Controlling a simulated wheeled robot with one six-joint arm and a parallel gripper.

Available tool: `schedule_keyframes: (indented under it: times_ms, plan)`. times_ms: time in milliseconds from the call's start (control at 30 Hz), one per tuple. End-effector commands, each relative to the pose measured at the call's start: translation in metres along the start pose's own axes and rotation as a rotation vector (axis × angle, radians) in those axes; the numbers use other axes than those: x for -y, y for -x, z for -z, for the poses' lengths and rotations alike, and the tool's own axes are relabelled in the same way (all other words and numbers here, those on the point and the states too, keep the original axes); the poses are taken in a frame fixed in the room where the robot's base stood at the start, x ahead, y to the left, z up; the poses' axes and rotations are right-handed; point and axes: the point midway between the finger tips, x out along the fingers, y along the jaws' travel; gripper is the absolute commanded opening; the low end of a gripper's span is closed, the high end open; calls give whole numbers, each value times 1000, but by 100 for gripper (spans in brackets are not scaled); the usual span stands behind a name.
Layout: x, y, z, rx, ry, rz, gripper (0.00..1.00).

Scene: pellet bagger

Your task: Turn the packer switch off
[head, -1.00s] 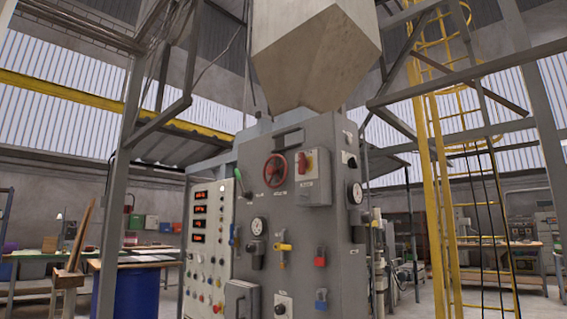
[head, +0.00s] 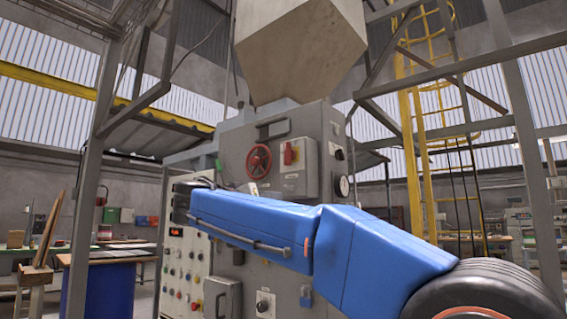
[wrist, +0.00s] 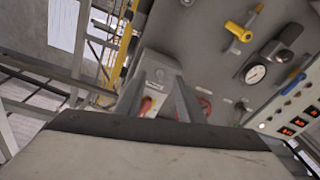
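A rotary switch with a red handle (head: 291,153) sits on a grey box high on the front of the grey machine. The labels are too small to read, so I cannot tell which control is the packer switch. In the wrist view, tilted and nearly upside down, the same red handle (wrist: 146,104) shows between two grey fingers. My gripper (wrist: 159,84) looks open and empty, apart from the handle. In the head view the gripper is mostly hidden behind my blue arm, which crosses the machine front.
A red handwheel (head: 258,161) is left of the switch box. Lit displays (wrist: 289,131) are on the side panel. The pale hopper (head: 300,45) overhangs. A yellow ladder (head: 412,150) stands right.

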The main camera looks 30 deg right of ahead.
Motion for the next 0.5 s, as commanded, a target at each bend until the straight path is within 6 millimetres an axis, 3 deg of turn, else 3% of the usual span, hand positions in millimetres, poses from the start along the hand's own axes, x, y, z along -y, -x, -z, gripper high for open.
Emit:
schedule_keyframes:
  times_ms: [33,100,200,300,500]
  plan:
    - [7,4,26,-57,-49,-31,34]
    - [8,11,58,-132,-119,-74,34]
    - [8,20,90,-214,-196,-118,34]
    - [8,27,109,-264,-242,-141,34]
    - [6,20,120,-289,-265,-155,34]
